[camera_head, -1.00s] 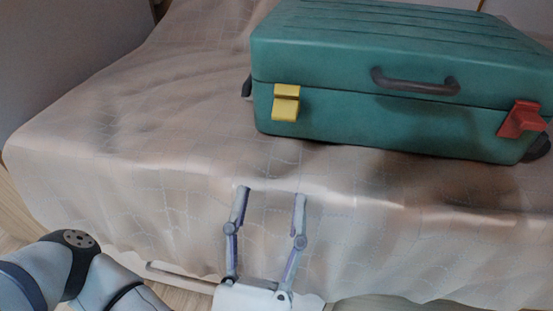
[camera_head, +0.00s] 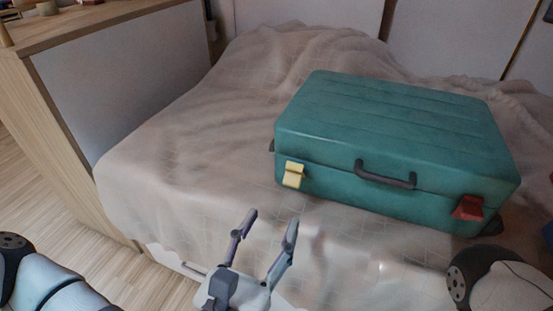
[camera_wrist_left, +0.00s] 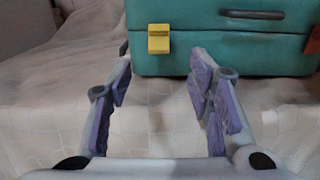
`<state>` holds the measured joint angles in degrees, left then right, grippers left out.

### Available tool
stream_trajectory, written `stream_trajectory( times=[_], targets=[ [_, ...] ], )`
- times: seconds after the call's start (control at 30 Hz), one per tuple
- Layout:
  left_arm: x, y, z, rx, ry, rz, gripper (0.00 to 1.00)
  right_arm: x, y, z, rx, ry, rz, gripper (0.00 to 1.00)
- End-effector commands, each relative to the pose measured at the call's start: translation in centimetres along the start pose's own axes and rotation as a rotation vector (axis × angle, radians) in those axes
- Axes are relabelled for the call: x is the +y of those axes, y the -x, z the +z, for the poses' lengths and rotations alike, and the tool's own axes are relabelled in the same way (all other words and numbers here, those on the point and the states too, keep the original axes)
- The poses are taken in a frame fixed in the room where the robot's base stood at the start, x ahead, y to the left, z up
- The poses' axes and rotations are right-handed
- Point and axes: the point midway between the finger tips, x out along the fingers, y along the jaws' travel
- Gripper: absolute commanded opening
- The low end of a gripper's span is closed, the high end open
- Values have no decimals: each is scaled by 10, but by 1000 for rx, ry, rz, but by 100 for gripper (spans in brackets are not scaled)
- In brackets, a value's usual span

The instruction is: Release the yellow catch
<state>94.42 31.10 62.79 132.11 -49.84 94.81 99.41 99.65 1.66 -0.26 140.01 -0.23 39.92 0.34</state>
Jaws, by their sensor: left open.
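The yellow catch (camera_head: 293,174) sits on the front left of a closed green suitcase (camera_head: 390,130) lying on the bed. In the left wrist view the yellow catch (camera_wrist_left: 158,38) shows ahead, beyond the fingertips and between their lines. My left gripper (camera_head: 271,217) is open and empty, in front of the catch, apart from it and nearer to me. Its two spread fingers also show in the left wrist view (camera_wrist_left: 160,75). Part of my right arm shows at the lower right in the head view, but its gripper does not.
A red catch (camera_head: 467,208) is at the suitcase's front right, and a dark handle (camera_head: 385,175) is between the catches. The suitcase rests on a rumpled beige bedspread (camera_head: 190,150). A wooden cabinet (camera_head: 110,30) stands at the left. The bedspread before the suitcase is clear.

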Motion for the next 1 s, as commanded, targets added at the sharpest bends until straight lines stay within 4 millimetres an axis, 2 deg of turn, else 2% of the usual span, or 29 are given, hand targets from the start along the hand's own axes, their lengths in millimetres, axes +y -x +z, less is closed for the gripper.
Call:
stream_trajectory(
  times=[0.07, 0.17, 0.4, 0.6, 0.73, 0.97, 1.0],
  targets=[
    [0, -1, 1, 17, 5, -6, 47, 0, 3, 0, 5, 0, -1, 40],
    [-1, -14, -2, 21, 5, -6, 47, 0, 1, 0, 2, 0, -1, 40],
    [-1, -75, -4, 18, 5, -4, 47, 0, -3, -2, -3, 0, 0, 40],
    [-1, -110, -5, 20, 4, -5, 47, 0, -6, -3, -6, 0, 0, 40],
    [-1, -119, -5, 20, 6, -5, 47, 0, -6, -3, -6, 0, 0, 40],
    [-1, -120, -4, 20, 5, -5, 47, 0, -6, -3, -6, 1, 0, 40],
    [-1, -120, -4, 20, 5, -5, 38, 0, -6, -2, -6, 1, 0, 40]
  ],
)
